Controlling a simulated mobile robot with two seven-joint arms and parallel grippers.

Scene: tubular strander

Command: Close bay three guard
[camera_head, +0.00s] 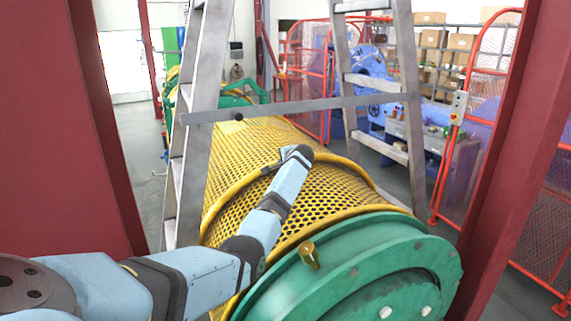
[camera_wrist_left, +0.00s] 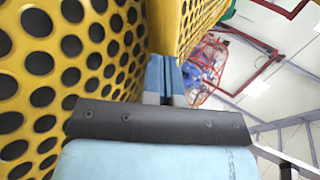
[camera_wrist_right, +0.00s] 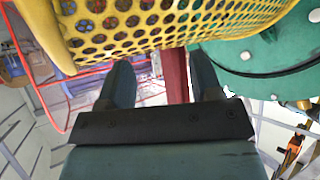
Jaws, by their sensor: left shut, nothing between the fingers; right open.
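Yellow perforated guards (camera_head: 240,150) form a long drum in the middle of the head view, with rounded yellow rims between sections. I cannot tell which section is bay three. My left arm reaches over the near section, and my left gripper (camera_wrist_left: 166,78) is shut and empty close beside the yellow mesh (camera_wrist_left: 95,60). In the head view its fingers are mostly hidden behind the wrist. My right gripper (camera_wrist_right: 162,82) is open and empty, with a curved yellow guard edge (camera_wrist_right: 150,38) just beyond its fingers. My right arm does not show in the head view.
A grey ladder-like frame (camera_head: 205,90) straddles the drum. Red posts (camera_head: 65,120) stand on both sides. Red mesh fencing (camera_head: 485,90) and blue machinery are at the right.

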